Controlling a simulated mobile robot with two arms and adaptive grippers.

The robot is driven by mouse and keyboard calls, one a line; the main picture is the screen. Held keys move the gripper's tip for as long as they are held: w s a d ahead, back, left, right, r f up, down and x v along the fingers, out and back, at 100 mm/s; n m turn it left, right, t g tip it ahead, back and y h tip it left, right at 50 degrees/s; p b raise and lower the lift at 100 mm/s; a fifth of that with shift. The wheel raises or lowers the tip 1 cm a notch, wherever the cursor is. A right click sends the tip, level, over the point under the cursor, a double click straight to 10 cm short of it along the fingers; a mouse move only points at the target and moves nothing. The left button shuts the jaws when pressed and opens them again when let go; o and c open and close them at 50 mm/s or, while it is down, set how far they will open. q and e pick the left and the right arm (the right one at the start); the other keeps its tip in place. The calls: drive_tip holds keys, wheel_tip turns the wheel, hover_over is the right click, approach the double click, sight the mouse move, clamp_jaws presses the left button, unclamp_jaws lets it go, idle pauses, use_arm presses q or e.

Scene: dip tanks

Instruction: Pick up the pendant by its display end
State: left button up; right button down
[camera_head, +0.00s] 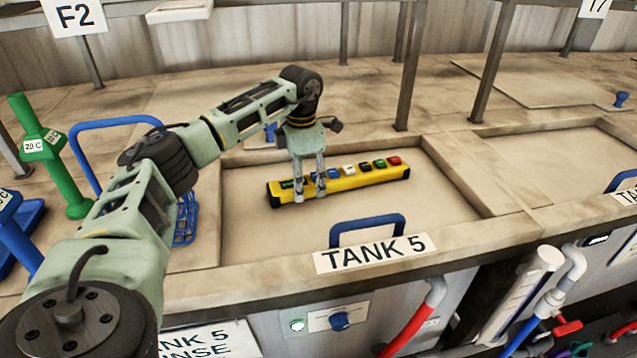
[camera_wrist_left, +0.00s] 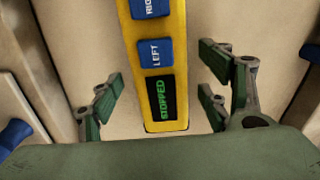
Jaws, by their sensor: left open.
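The yellow pendant (camera_head: 342,182) lies on the closed lid of tank 5 (camera_head: 262,236), with colored buttons along its top. Its left end in the head view is the display end. In the left wrist view the pendant (camera_wrist_left: 182,62) runs down between my fingers, and its display (camera_wrist_left: 161,98) reads STOPPED beside a blue LEFT button (camera_wrist_left: 155,54). My left gripper (camera_head: 309,196) is open over the display end, one finger on each side. The wrist view shows my left gripper (camera_wrist_left: 160,100) with gaps on both sides of the pendant. My right gripper is not in view.
A blue lid handle (camera_head: 368,228) stands in front of the pendant, above the TANK 5 label (camera_head: 372,253). Upright metal posts (camera_head: 411,65) stand behind the tank. A green tool (camera_head: 50,150) and a blue basket (camera_head: 186,218) are at the left. The lid right of the pendant is clear.

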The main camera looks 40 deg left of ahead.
use_arm(q)
drive_tip(key=shift+c, duration=0.6)
drive_tip(key=c, duration=1.1)
drive_tip(key=shift+w, duration=0.1)
drive_tip(key=shift+c, duration=0.7)
drive_tip(key=shift+r, duration=0.2)
